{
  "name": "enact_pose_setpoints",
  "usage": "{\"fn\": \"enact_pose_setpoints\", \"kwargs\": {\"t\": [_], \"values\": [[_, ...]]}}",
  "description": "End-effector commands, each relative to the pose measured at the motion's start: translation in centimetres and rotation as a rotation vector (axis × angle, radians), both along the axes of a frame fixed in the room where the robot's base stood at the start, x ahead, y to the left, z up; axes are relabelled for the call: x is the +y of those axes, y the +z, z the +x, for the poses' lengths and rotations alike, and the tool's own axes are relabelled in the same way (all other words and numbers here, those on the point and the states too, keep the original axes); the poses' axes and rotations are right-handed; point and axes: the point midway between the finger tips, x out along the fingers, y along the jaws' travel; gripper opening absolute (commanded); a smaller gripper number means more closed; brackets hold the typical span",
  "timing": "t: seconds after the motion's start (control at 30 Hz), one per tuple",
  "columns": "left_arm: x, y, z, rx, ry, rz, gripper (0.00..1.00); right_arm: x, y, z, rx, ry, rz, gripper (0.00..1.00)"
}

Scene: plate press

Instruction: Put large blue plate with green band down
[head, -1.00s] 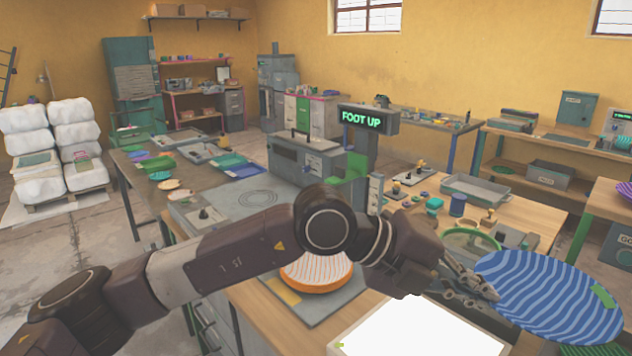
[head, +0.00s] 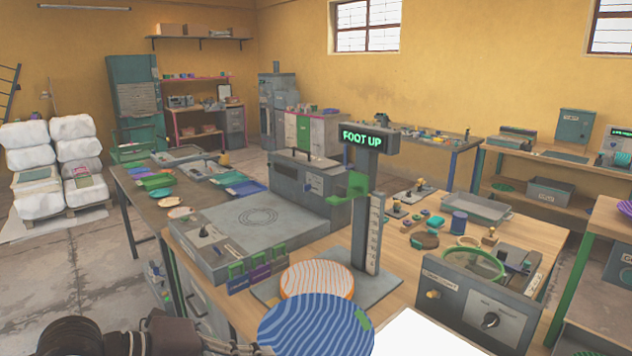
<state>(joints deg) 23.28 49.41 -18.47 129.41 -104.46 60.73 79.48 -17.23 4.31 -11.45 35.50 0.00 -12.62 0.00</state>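The large blue plate (head: 315,328) has pale wavy stripes and a green band on its right edge. It shows at the bottom middle of the head view, cut by the lower edge, in front of and partly over the orange-and-white striped plate (head: 317,280). My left gripper (head: 262,349) is at the blue plate's left edge, mostly below the picture, and appears shut on its rim. Whether anything supports the plate from below is hidden. My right gripper is not in view.
The orange plate lies on a grey base beneath a post with a "FOOT UP" display (head: 370,138) and a green arm. A white panel (head: 425,335) lies right of the blue plate. A grey control box (head: 475,305) stands at right. A grey press block (head: 235,235) is behind left.

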Motion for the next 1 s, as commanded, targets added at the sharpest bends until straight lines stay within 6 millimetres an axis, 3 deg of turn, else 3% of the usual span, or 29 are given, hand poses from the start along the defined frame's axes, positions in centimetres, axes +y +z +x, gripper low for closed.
{"fn": "enact_pose_setpoints", "kwargs": {"t": [0.2, 0.5, 0.73, 1.0], "values": [[3.6, -1.9, -1.8, 0.007, 0.046, 0.002, 0.0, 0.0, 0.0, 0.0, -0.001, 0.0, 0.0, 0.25], [7.3, -3.5, -4.5, 0.007, 0.073, -0.001, 0.0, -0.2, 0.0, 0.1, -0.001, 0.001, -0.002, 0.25], [9.1, -4.3, -6.2, 0.004, 0.072, -0.002, 0.0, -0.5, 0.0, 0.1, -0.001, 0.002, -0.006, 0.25], [9.7, -4.4, -6.9, -0.001, 0.067, -0.004, 0.0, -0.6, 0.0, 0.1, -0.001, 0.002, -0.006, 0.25]]}}
